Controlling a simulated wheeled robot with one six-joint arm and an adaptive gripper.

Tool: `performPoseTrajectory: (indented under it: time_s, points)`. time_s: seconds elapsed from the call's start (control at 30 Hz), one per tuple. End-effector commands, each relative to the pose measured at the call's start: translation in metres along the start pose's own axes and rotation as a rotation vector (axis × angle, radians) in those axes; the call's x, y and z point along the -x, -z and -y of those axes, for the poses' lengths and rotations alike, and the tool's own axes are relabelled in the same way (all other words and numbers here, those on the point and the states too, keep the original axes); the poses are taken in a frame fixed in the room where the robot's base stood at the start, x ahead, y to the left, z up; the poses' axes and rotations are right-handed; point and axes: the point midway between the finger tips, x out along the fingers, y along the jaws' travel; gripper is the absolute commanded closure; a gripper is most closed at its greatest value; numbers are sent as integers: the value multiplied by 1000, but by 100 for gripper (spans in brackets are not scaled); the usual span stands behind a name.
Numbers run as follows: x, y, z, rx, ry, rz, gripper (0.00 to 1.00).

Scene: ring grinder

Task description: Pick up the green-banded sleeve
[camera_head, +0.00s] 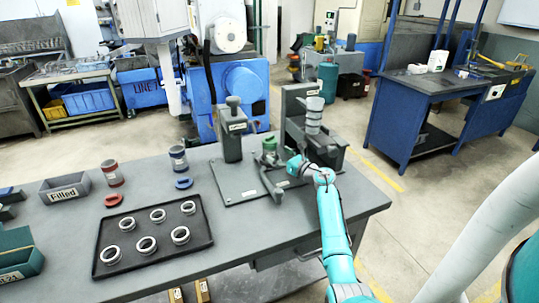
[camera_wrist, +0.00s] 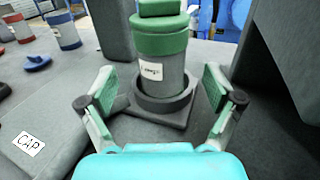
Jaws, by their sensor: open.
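The green-banded sleeve (camera_wrist: 165,75) is a grey cylinder with a green band near its top, a white label and a green cap on it. It stands upright in a dark round holder (camera_wrist: 150,105) on a square base. In the head view the sleeve (camera_head: 269,147) shows small and partly crowded by the fixture, at the table's right half. My gripper (camera_wrist: 160,88) is open, with one green-padded finger on each side of the sleeve and visible gaps to it. In the head view my gripper (camera_head: 284,166) is just right of the sleeve.
A dark upright fixture (camera_head: 296,103) with a grey cylinder stands right of the sleeve, and a grey post (camera_head: 232,142) left. Red-banded (camera_head: 112,175) and blue-banded (camera_head: 178,160) sleeves, a "Filled" bin (camera_head: 66,188) and a black tray (camera_head: 205,232) of rings lie farther left.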

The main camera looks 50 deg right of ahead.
Motion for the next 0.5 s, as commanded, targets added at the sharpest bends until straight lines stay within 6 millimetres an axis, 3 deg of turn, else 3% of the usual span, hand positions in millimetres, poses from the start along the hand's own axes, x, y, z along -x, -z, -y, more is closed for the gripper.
performPoseTrajectory:
  time_s: [0.3, 0.5]
  points:
    - [-38, -1, 2, -2, -1, 0, 9]
    - [-52, 0, 2, -1, 0, 0, 9]
